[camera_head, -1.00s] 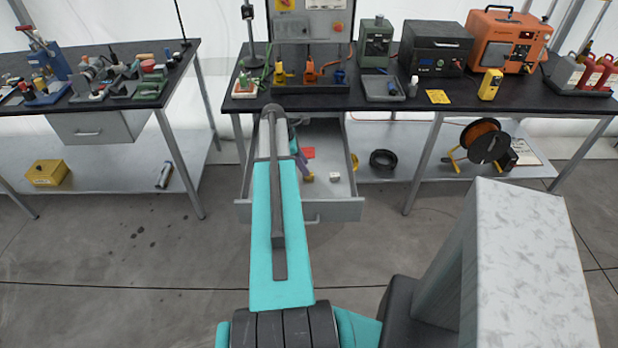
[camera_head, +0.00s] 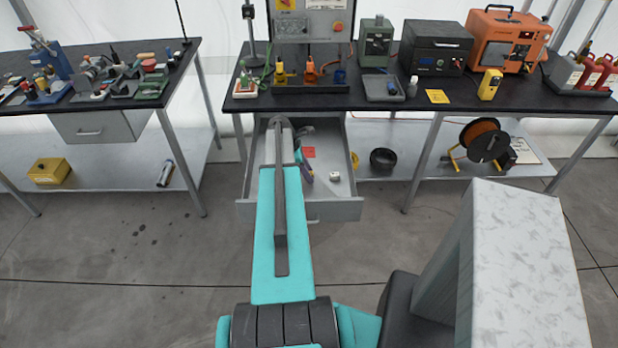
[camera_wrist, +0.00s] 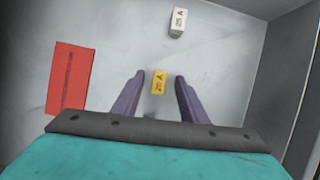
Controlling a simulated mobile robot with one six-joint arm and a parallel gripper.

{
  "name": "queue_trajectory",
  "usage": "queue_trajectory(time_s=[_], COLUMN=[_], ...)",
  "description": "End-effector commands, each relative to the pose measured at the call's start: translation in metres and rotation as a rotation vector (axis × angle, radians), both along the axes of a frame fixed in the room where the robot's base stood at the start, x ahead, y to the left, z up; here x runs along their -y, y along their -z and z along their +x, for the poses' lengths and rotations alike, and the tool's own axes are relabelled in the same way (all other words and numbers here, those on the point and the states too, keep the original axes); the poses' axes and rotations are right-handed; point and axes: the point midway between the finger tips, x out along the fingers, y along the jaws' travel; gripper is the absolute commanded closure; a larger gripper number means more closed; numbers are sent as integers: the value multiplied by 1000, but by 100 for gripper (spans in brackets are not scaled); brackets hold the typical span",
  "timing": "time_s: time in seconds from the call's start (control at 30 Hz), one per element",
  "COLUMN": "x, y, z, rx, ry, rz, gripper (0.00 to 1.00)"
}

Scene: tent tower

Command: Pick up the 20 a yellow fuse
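The yellow fuse (camera_wrist: 159,81) lies on the floor of the open drawer in the wrist view, with small dark print on it. My gripper (camera_wrist: 158,82) is open, its two purple fingers to the left and right of the fuse in the picture. A gap shows between the fuse and each finger. In the head view my gripper (camera_head: 307,176) is partly hidden behind my arm, over the open drawer (camera_head: 343,209). I cannot make out the yellow fuse in the head view.
A white fuse (camera_wrist: 177,22) lies farther back in the drawer, and a red card (camera_wrist: 70,78) lies to the left. The drawer wall (camera_wrist: 227,60) rises close on the right. A black bench (camera_head: 330,98) with equipment stands above the drawer.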

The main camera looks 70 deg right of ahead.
Motion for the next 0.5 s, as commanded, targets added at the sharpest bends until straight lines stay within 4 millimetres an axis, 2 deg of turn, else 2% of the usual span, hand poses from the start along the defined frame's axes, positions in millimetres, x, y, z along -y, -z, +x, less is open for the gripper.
queue_trajectory(time_s=[0.1,0.13,0.33,0.5], x=[0,0,0,0], y=[0,0,0,0], z=[0,0,0,0], rx=[0,0,0,0], ry=[0,0,0,1], rz=[0,0,0,0], gripper=[61,64,98,100])
